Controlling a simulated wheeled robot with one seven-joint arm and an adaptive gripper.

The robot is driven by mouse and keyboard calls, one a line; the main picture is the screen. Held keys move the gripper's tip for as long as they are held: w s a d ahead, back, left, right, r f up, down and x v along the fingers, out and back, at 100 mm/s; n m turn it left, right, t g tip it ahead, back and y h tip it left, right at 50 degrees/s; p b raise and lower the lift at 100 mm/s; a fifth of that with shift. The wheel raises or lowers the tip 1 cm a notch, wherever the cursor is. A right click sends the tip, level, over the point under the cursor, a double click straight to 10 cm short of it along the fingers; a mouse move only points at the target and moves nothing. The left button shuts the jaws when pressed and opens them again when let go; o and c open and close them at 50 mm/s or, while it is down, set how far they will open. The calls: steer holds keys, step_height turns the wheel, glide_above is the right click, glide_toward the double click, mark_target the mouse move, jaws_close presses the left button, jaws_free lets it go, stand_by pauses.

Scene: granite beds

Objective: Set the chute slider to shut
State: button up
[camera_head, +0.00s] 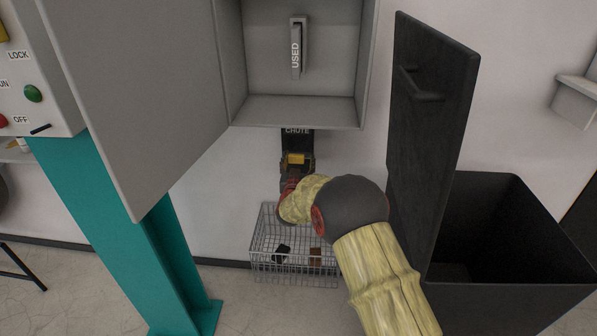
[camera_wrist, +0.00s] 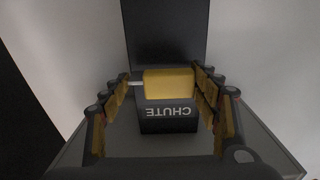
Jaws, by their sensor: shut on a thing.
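The chute slider's yellow knob (camera_wrist: 168,83) shows in the wrist view in front of a dark block lettered CHUTE, with a thin light rod at its left. In the head view the knob (camera_head: 296,158) is a small yellow patch below the dark CHUTE plate (camera_head: 297,133). My gripper (camera_wrist: 164,84) has its fingers on both sides of the knob and is shut on it. In the head view my gripper (camera_head: 295,168) is below the grey cabinet, partly hidden by my wrist. I cannot tell the slider's setting from these views.
A grey open cabinet (camera_head: 300,112) with a USED lever hangs just above. A wire basket (camera_head: 262,252) holding small items stands below. A black bin (camera_head: 510,270) with a raised lid (camera_head: 425,130) is at the right. A teal post (camera_head: 125,240) stands at the left.

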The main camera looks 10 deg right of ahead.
steer(key=shift+w+a+y, duration=0.3)
steer(key=shift+w+a, duration=0.1)
steer(key=shift+w, duration=0.4)
steer(key=shift+w+r, duration=0.3)
steer(key=o, duration=1.2)
steer(key=shift+o, duration=1.3)
steer(key=shift+w+a+f, duration=0.15)
steer(key=shift+w, duration=0.1)
steer(key=o, duration=0.6)
steer(key=shift+s, duration=0.15)
steer(key=shift+o, duration=0.4)
steer(key=shift+d+f, duration=0.15)
steer(key=shift+d, duration=0.1)
steer(key=shift+s, duration=0.15)
